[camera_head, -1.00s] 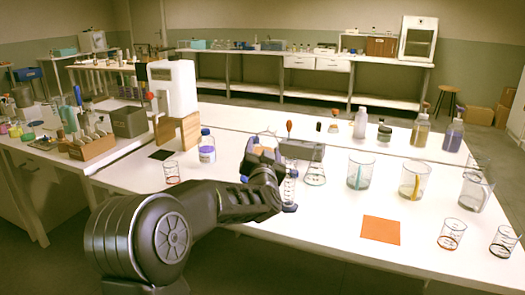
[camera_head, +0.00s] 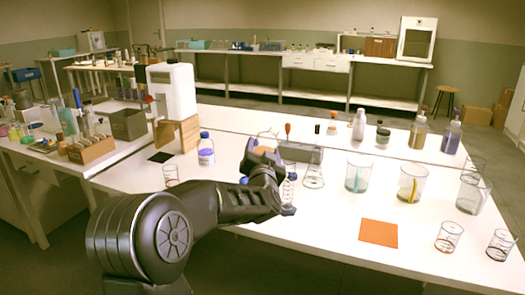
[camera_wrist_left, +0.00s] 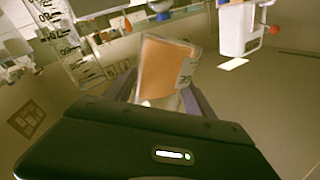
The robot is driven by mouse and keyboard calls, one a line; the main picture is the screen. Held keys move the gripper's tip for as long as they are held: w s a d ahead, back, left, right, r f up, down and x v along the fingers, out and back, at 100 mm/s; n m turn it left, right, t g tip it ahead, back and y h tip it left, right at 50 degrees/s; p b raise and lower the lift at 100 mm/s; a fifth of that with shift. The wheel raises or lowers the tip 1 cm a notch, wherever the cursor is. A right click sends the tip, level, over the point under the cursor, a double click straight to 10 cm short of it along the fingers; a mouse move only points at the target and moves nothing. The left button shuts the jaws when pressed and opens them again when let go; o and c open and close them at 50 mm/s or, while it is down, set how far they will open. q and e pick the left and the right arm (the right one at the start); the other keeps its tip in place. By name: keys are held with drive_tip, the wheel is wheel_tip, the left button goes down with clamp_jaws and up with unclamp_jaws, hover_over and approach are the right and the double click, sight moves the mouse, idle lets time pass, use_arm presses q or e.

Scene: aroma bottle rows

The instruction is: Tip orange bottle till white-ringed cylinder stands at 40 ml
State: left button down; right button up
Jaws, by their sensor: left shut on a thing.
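My left gripper (camera_head: 264,158) is shut on the orange bottle, a clear vessel with orange liquid, and holds it above the table. In the left wrist view the orange bottle (camera_wrist_left: 166,68) lies tilted between the fingers. A clear graduated cylinder (camera_head: 289,189) on a blue foot stands just right of and below the gripper, partly hidden by my arm. A clear wall with dark graduations, likely this cylinder (camera_wrist_left: 62,48), shows at upper left in the left wrist view. I cannot read its level or make out a white ring. My right gripper is out of view.
A blue-capped bottle (camera_head: 206,150) stands left of the gripper, and a flask (camera_head: 314,176) stands right of the cylinder. Large beakers (camera_head: 358,173) stand farther right. An orange mat (camera_head: 378,233) lies at the front, with bare table around it.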

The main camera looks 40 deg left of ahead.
use_arm(q)
drive_tip(key=shift+w+d+r+m+t+p, duration=0.2)
drive_tip(key=shift+d+r+m+t+p, duration=0.1)
drive_tip(key=shift+r+m+p, duration=0.45)
drive_tip(key=shift+a+r+m+p, duration=0.1)
drive_tip(key=shift+r+m+p, duration=0.2)
drive_tip(key=shift+m+p, duration=0.6)
drive_tip(key=shift+f+m+b, duration=0.25)
drive_tip(key=shift+m+b, duration=0.1)
drive_tip(key=shift+b, duration=0.15)
drive_tip(key=shift+s+a+f+m+b, duration=0.15)
drive_tip(key=shift+f+m+b, duration=0.35)
drive_tip(key=shift+f, duration=0.3)
drive_tip(key=shift+s+a+f+m+b, duration=0.1)
drive_tip(key=shift+f+m+b, duration=0.3)
drive_tip(key=shift+f+b, duration=0.3)
idle(0.6)
drive_tip(key=shift+t, duration=0.3)
drive_tip(key=shift+s+a+f+m+p, duration=0.1)
drive_tip(key=shift+f+m+p, duration=0.1)
drive_tip(key=shift+m, duration=0.25)
drive_tip(key=shift+a+f+m+p, duration=0.1)
drive_tip(key=shift+m+p, duration=0.1)
drive_tip(key=shift+m, duration=0.25)
drive_tip(key=shift+r, duration=0.15)
drive_tip(key=shift+r+m+h+p, duration=0.3)
drive_tip(key=shift+r+m+p, duration=0.2)
drive_tip(key=shift+m+p, duration=0.4)
